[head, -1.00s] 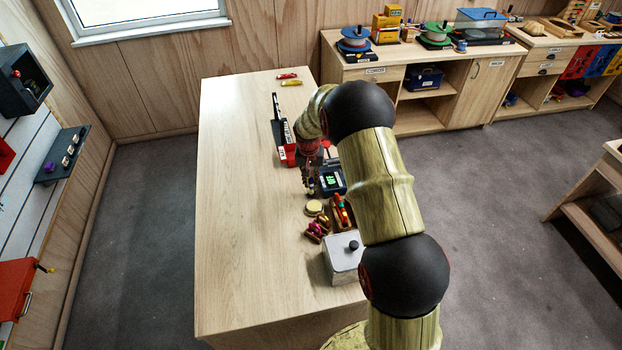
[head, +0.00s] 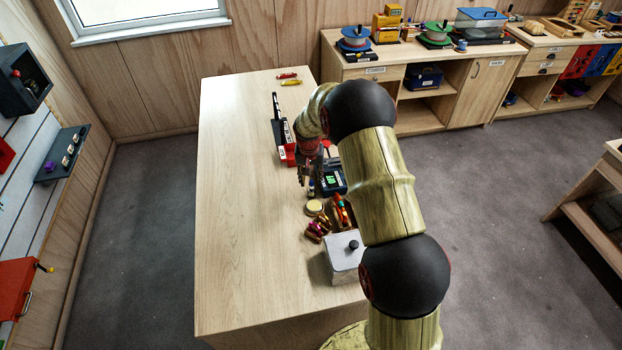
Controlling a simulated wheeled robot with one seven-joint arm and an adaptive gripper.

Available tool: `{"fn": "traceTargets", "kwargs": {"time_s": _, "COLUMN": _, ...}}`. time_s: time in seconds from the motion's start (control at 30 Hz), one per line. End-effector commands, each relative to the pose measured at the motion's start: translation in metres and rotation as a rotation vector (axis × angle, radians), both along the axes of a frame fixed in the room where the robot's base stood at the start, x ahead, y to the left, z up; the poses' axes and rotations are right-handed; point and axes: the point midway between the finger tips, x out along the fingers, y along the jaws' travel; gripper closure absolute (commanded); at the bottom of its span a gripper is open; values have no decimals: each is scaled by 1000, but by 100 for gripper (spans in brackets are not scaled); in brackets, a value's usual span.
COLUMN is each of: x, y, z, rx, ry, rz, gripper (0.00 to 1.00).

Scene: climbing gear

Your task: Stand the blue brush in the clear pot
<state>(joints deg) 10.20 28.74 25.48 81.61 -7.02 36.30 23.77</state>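My gripper (head: 304,182) is low over the middle of the light wooden table (head: 235,220), pointing down. It sits just left of a dark device with a green display (head: 331,178). The fingers are small and dark here, and I cannot tell whether they are open or shut. A small pale and dark upright item (head: 311,188) shows right beside the fingertips; I cannot tell whether it is the pot or the brush, or whether it is touched. I cannot make out the blue brush or the clear pot for certain; my arm hides part of the table's right side.
A round cream lid or disc (head: 314,207), several reddish pieces (head: 318,229), a tray with an orange item (head: 342,211) and a grey box with a black knob (head: 343,262) stand nearby. A black and red rack (head: 281,128) is behind. The table's left half is clear.

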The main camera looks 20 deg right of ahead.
Motion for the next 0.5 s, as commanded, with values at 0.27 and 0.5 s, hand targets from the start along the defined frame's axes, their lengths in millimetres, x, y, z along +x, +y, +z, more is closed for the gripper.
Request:
{"fn": "traceTargets", "kwargs": {"time_s": 0.27, "x": -5, "y": 5, "z": 51, "rx": -1, "ry": -5, "rz": 0, "gripper": 65}}
{"fn": "traceTargets", "kwargs": {"time_s": 0.5, "x": -11, "y": 9, "z": 93, "rx": 0, "ry": -2, "rz": 0, "gripper": 65}}
